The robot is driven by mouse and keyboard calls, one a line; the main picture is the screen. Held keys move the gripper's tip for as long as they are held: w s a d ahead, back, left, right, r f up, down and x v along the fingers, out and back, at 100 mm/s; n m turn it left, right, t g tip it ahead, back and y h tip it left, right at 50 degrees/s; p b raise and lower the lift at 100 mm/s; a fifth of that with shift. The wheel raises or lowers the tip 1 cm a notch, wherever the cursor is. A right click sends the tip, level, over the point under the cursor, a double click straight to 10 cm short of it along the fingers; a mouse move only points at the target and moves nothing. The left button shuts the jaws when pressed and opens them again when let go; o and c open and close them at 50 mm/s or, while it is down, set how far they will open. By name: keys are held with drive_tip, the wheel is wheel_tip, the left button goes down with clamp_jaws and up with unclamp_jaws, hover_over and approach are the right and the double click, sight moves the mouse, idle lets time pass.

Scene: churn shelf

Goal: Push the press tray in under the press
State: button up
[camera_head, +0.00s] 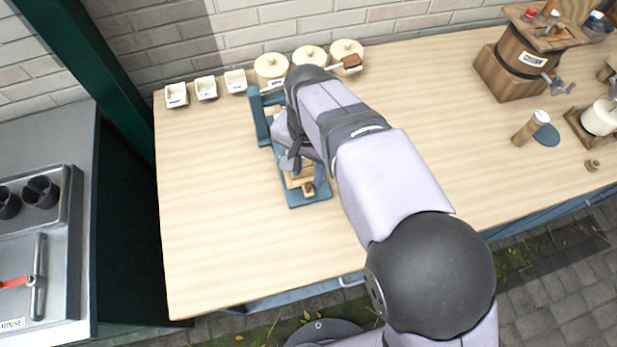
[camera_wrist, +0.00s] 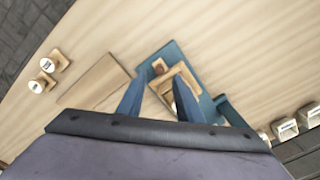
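The press (camera_head: 260,118) is a blue frame on the table, largely covered by my arm in the head view. Its blue base (camera_head: 318,197) extends toward the table's front; the base also shows in the wrist view (camera_wrist: 204,103). The press tray (camera_head: 295,182) is light wood with a small brown knob at its front end. It lies on the base and shows in the wrist view (camera_wrist: 181,70). My gripper (camera_wrist: 160,82) has its two blue fingers apart, with the tray seen between and beyond them. I cannot tell whether a finger touches the tray.
Three small white bins (camera_head: 206,89) and lidded crocks (camera_head: 271,68) line the back edge. A wooden board (camera_wrist: 97,82) and two small white-topped items (camera_wrist: 60,59) lie on the other side. A barrel churn (camera_head: 527,50) stands at the right. The table's front left is clear.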

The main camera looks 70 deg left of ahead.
sight(308, 185)
drive_tip(key=shift+f+p, duration=0.7)
drive_tip(key=shift+f, duration=1.9)
clamp_jaws()
